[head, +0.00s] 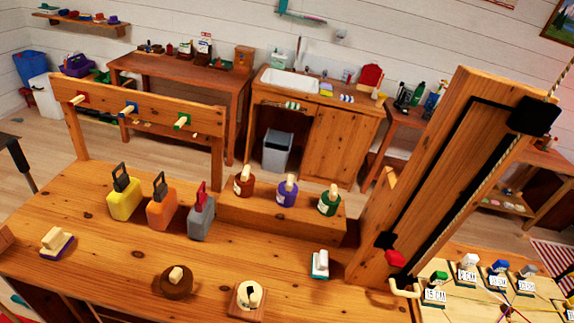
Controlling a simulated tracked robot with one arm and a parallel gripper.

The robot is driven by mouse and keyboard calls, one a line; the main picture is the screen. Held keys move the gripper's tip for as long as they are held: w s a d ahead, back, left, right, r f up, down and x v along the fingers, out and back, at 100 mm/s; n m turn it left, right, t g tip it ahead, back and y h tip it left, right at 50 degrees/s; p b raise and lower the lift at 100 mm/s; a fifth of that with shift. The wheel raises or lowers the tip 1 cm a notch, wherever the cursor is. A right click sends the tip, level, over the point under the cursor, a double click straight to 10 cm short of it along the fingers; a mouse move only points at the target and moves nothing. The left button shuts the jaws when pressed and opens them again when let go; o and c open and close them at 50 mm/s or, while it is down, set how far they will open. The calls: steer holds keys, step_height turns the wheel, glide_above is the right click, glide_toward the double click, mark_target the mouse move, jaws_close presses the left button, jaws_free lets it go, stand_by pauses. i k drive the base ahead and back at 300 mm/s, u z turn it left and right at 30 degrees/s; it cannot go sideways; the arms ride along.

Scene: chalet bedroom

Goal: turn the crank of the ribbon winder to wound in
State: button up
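I cannot tell for certain which thing is the ribbon winder. A round brown piece with a pale upright peg (176,281) stands near the front of the wooden workbench (110,265). To its right is a square wooden base with a cream disc and a dark mark on top (247,297). A bent cream handle (405,290) shows at the foot of a tall tilted wooden post (425,165), below a red piece (395,258). No ribbon wound on any of these can be made out. My gripper does not show in this view.
Yellow, orange and grey lock-shaped blocks (161,214) and several bottles on a raised step (243,184) stand behind. A rail with pegs (130,108) rises at the back left. A board with labelled pieces (540,310) lies right. The bench's left front is mostly clear.

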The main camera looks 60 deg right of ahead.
mark_target(249, 292)
steer(key=z, duration=0.05)
steer(key=k, duration=0.15)
steer(key=z, duration=0.4)
steer(key=i, duration=1)
steer(key=u, duration=0.1)
